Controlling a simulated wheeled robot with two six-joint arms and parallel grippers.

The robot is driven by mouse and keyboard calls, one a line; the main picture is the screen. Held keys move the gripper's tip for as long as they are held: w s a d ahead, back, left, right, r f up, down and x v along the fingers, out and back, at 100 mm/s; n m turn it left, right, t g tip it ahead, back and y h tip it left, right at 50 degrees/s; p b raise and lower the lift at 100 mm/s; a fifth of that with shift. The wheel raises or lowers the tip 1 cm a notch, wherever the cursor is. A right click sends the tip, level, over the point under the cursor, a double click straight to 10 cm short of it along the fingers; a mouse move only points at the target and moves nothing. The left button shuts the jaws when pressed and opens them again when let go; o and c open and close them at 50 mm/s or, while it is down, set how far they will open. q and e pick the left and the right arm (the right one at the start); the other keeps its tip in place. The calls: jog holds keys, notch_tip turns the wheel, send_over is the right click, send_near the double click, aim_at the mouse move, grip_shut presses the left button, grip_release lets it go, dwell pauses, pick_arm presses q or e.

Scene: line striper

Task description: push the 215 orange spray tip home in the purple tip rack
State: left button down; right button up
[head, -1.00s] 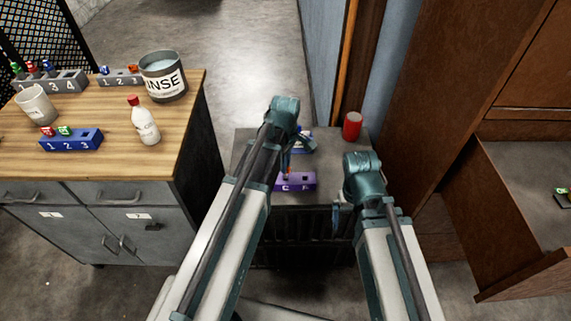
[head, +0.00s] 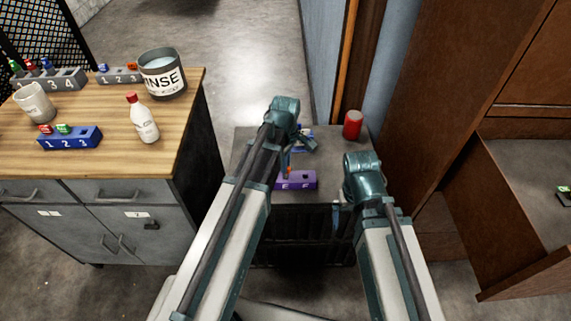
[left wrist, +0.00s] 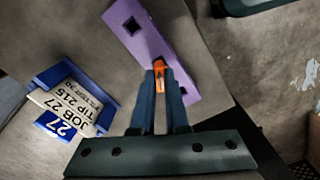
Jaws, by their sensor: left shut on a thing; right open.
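The purple tip rack (head: 308,181) lies on the small grey table; it also shows in the left wrist view (left wrist: 179,75) with square holes, one of them empty. The orange spray tip (left wrist: 160,69) is between the fingers of my left gripper (left wrist: 160,80), which is shut on it. The tip's far end is at a hole of the rack; I cannot tell how deep it sits. In the head view the orange tip (head: 289,171) shows small by the rack's left part. My right gripper (head: 338,209) is right of and nearer than the rack, open, its fingers partly hidden.
A blue holder (left wrist: 67,73) with a card reading JOB 27, TIP 215 stands beside the rack. A red can (head: 353,125) stands at the table's back right. A wooden-topped cabinet (head: 100,165) at left carries a blue rack (head: 70,140), a bottle and a RINSE bucket (head: 162,76).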

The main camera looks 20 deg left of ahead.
pick_arm(q)
jog(key=shift+f+b, duration=1.2)
jog(key=c, duration=0.5)
grip_release()
jog(key=shift+r, duration=0.15)
notch_tip(320, 180, up, 7)
jog(key=p, duration=0.7)
dwell(0.7)
jog(key=s+d+r+m+p, duration=0.3)
jog(key=s+m, duration=0.1)
jog(key=m, duration=0.2)
jog(key=s+d+r+m+p, duration=0.4)
jog(key=s+m, duration=0.1)
jog(key=m, duration=0.1)
jog(key=s+d+r+m+y+p, duration=0.1)
jog(key=s+d+r+m+p, duration=0.2)
jog(key=m, duration=0.4)
jog(key=shift+s+d+r+p, duration=0.15)
jog(key=shift+s+r+p, duration=0.15)
jog(key=shift+s, duration=0.3)
jog(key=shift+s+d+r+p, duration=0.1)
jog(key=shift+s+r+p, duration=0.15)
jog(key=shift+s, duration=0.3)
